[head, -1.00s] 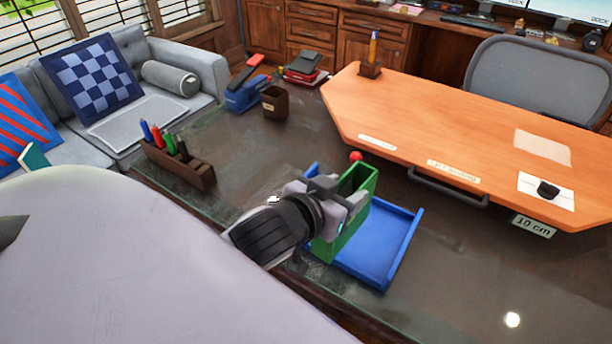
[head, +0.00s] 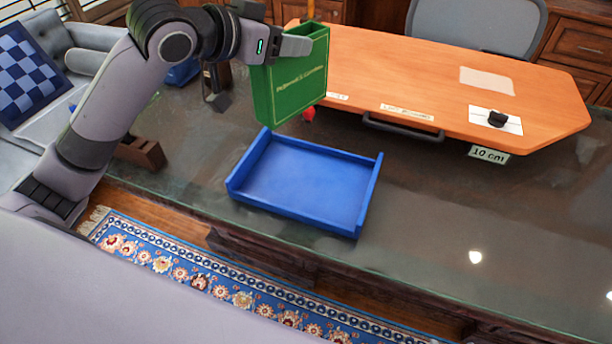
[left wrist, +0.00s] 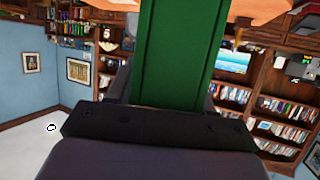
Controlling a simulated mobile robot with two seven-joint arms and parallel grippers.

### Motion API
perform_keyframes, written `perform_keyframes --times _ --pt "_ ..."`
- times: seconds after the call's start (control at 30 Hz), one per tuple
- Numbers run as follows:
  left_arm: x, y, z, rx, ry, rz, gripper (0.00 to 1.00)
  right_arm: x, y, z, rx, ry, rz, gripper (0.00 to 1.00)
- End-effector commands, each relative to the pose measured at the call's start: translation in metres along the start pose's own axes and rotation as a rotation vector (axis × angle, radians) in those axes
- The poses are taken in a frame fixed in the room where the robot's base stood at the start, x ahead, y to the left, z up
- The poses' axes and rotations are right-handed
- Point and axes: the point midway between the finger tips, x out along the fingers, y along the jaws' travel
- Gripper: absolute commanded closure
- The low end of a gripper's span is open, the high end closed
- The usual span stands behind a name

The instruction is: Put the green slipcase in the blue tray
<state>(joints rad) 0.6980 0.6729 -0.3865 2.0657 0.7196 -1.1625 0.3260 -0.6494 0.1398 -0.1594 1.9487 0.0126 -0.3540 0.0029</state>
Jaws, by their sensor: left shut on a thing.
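The green slipcase (head: 290,85) is upright with lettering on its face. My left gripper (head: 290,47) is shut on its upper part and holds it above the desk, behind the blue tray. The slipcase also fills the middle of the left wrist view (left wrist: 178,50). The blue tray (head: 310,183) lies on the dark glass desk top and looks empty; its low walls and floor are in plain view. The slipcase appears apart from the tray, above and beyond its back left corner. My right gripper is not in view.
An orange raised board (head: 440,80) with a dark handle (head: 403,131) stands behind the tray. A red ball-shaped thing (head: 309,114) is near the slipcase's lower right. A brown pen holder (head: 143,152) is at left, partly behind my arm. Desk right of the tray is clear.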

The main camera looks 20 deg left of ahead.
Motion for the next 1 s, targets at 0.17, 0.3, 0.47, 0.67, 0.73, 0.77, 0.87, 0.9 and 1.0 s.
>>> perform_keyframes --times 0.17,0.3,0.47,0.67,0.73,0.77,0.87,0.9,1.0 --pt "0.009 0.0 0.022 0.0 -0.004 0.008 1.0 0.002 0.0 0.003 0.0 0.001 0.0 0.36" --pt "0.024 0.0 0.058 -0.001 -0.006 0.007 1.0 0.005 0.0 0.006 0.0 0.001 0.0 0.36" --pt "0.04 0.0 0.097 -0.002 -0.004 0.007 1.0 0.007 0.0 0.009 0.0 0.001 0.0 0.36" --pt "0.055 0.0 0.133 0.0 0.0 0.006 1.0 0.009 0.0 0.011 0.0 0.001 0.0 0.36" --pt "0.058 0.0 0.138 0.001 0.002 0.007 1.0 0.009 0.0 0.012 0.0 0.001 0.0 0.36" --pt "0.059 0.0 0.14 0.001 0.002 0.006 1.0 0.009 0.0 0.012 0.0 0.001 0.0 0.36" --pt "0.062 0.0 0.147 0.001 0.002 0.006 1.0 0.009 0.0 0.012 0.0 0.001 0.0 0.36" --pt "0.064 0.0 0.153 0.0 0.0 0.006 1.0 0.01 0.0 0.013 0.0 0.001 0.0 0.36" --pt "0.07 0.0 0.168 -0.001 -0.001 0.006 1.0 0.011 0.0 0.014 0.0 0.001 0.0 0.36"
